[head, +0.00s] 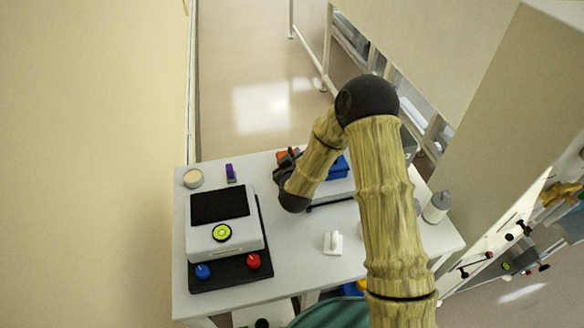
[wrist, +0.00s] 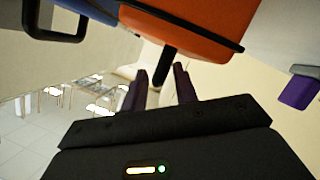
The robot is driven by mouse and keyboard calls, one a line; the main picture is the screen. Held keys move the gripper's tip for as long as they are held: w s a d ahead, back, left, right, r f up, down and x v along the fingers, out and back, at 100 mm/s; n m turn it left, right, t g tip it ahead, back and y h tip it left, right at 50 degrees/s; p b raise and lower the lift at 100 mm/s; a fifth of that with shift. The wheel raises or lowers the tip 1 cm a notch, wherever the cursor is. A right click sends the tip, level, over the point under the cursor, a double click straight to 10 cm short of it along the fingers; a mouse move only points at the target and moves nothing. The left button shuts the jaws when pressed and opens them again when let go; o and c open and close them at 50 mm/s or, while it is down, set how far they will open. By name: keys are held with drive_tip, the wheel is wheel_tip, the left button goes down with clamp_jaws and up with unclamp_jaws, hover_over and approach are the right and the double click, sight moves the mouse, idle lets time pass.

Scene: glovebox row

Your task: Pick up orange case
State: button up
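The orange case (wrist: 190,32) fills the top middle of the wrist view, with a dark band along its edge and a black handle (wrist: 165,66) sticking out toward my gripper. In the head view only a small part of the orange case (head: 288,155) shows at the table's back edge, behind my wrist. My gripper (wrist: 162,82) is open. Its two purple-dark fingers stand apart, one on each side of the handle in the wrist view, with gaps visible. I cannot tell how deep the handle sits between them. In the head view my gripper (head: 284,166) is partly hidden by my arm.
A blue case (head: 338,168) with a black handle stands right beside the orange one. The white table (head: 290,240) also holds a device with a dark screen (head: 222,232), a purple item (head: 231,173), a round tin (head: 193,178), a white switch-like piece (head: 333,242) and a bottle (head: 437,207).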

clamp_jaws()
idle(1.2)
